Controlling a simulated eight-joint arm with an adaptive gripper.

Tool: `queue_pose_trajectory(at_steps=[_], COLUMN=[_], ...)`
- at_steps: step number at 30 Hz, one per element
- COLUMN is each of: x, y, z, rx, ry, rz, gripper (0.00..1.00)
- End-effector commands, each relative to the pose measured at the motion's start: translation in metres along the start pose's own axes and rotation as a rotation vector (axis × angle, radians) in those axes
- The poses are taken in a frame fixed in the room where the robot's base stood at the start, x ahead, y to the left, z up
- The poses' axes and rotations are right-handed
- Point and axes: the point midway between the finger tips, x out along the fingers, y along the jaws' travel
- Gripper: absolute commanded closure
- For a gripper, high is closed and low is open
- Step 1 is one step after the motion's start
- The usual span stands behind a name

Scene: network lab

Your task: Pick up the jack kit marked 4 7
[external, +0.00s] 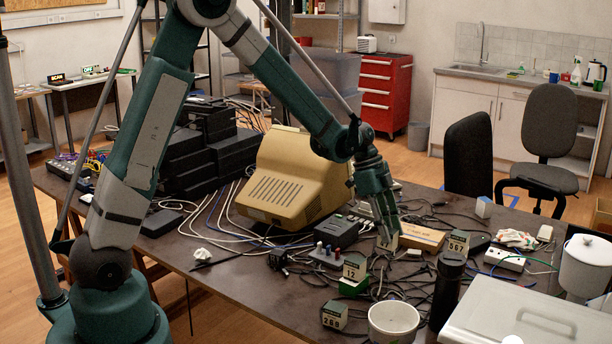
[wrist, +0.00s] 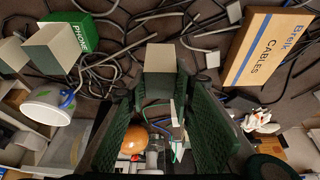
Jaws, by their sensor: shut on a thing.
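My gripper (external: 386,222) points down over the middle right of the table in the external view. It is shut on a small pale grey-beige block (external: 387,243), whose marking is too small to read there. In the wrist view the block (wrist: 160,58) sits between the tips of my two green fingers (wrist: 160,92), and its plain face shows no digits. I cannot tell whether it touches the table.
A cardboard cables box (external: 420,237) lies just right of my gripper, also in the wrist view (wrist: 268,48). A green phone box (wrist: 70,32) shows there too. A black bottle (external: 447,290), a white cup (external: 393,322) and tangled cables crowd the table. A beige monitor (external: 290,180) stands left.

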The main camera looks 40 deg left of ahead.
Motion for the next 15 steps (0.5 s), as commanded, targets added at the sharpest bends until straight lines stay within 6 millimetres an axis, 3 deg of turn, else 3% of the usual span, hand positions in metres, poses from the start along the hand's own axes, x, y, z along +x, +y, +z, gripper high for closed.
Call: queue_pose_trajectory(at_steps=[6, 15], x=[-0.022, -0.027], y=[0.0, 0.0], z=[-0.009, -0.011], rx=[0.0, 0.0], ry=[0.0, 0.0], rz=[0.0, 0.0], gripper=[0.89, 0.89])
